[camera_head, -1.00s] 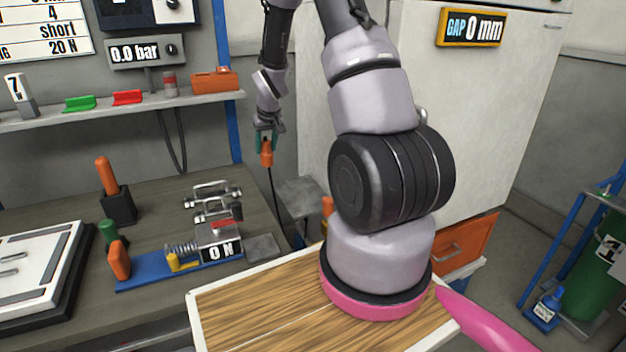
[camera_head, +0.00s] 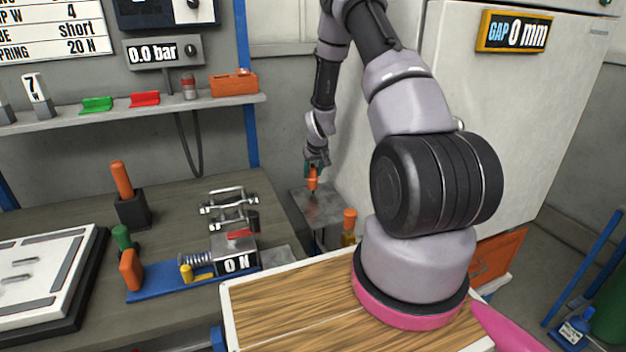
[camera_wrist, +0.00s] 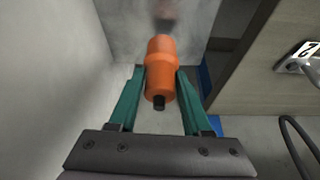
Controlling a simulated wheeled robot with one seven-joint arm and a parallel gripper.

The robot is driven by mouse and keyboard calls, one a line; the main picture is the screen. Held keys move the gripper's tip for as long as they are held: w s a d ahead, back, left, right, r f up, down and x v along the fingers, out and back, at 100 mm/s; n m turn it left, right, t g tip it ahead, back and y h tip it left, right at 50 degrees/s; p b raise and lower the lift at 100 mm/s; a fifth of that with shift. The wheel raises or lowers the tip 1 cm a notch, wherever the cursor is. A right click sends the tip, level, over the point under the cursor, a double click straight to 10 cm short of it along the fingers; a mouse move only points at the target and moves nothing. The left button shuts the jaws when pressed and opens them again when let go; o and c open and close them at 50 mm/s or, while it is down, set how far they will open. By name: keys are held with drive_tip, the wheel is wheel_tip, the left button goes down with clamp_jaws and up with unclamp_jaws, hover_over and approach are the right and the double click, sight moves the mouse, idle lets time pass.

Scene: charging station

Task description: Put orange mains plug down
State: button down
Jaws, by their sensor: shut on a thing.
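The orange mains plug (camera_head: 312,183) is held in my gripper (camera_head: 313,168) at the far end of my arm, over a small grey metal surface (camera_head: 298,199) between the bench and the white cabinet. In the wrist view the plug (camera_wrist: 160,68) lies between the two green fingers of my gripper (camera_wrist: 160,88), which are shut on it. Its black cable end points back toward the palm. A dark blurred patch lies beyond its far end on the grey surface. I cannot tell whether the plug touches that surface.
The workbench (camera_head: 75,205) on the left carries a blue fixture (camera_head: 165,280) marked ON and metal clamps (camera_head: 230,205). A white cabinet (camera_head: 520,110) stands close on the right. An orange-topped bottle (camera_head: 349,225) stands near the grey surface. A wood-topped board (camera_head: 290,310) is in front.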

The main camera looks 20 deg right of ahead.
drive_tip(key=shift+f, duration=1.4)
drive_tip(key=shift+f, duration=0.1)
drive_tip(key=shift+c, duration=1.7)
unclamp_jaws()
drive_tip(key=v, duration=1.2)
wheel_tip(320, 180, up, 12)
hover_over(312, 178)
drive_tip(key=s+a, duration=0.2)
drive_tip(key=s, duration=0.4)
drive_tip(key=s+a+r+m+t, duration=0.1)
drive_tip(key=s+r, duration=0.2)
drive_tip(key=r, duration=0.3)
drive_tip(key=s+a+r, duration=0.2)
drive_tip(key=s+r, duration=0.2)
drive_tip(key=r, duration=0.2)
drive_tip(key=s+a+r+y, duration=0.1)
drive_tip(key=s+r, duration=0.3)
drive_tip(key=s, duration=0.3)
drive_tip(key=s+a+r+m+t, duration=0.1)
drive_tip(key=s+a+r, duration=0.1)
drive_tip(key=s+r, duration=0.2)
drive_tip(key=s+a+r+m+y, duration=0.1)
drive_tip(key=s+r, duration=0.3)
drive_tip(key=s, duration=0.7)
drive_tip(key=shift+a+r+y, duration=0.3)
drive_tip(key=shift+a+r, duration=0.05)
drive_tip(key=shift+a, duration=0.35)
